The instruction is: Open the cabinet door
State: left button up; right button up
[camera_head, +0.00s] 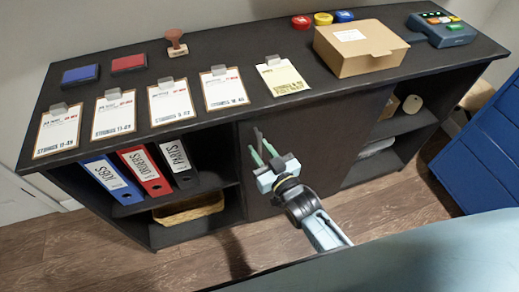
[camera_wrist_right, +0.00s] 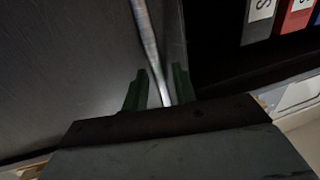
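The dark cabinet door (camera_head: 318,140) fills the middle of the cabinet's front, between two open shelf sections. It looks closed. Its upright metal bar handle (camera_wrist_right: 150,45) shows in the right wrist view near the door's edge. My right gripper (camera_head: 261,148) is at the left part of the door. In the wrist view its green fingers (camera_wrist_right: 160,85) stand apart, one on each side of the handle. A gap shows beside the bar, so the fingers look open around it. The handle is hard to make out in the head view. My left gripper is not in view.
Left of the door, a shelf holds blue, red (camera_head: 144,171) and black binders above a basket (camera_head: 188,208). Clipboards, stamp pads and a cardboard box (camera_head: 360,48) lie on the cabinet top (camera_head: 225,55). A blue drawer unit (camera_head: 490,150) stands at right.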

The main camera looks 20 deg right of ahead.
jog(key=shift+w+a, duration=0.1)
jog(key=shift+w, duration=0.3)
jog(key=shift+c, duration=0.3)
grip_shut()
jog(key=shift+s, duration=0.15)
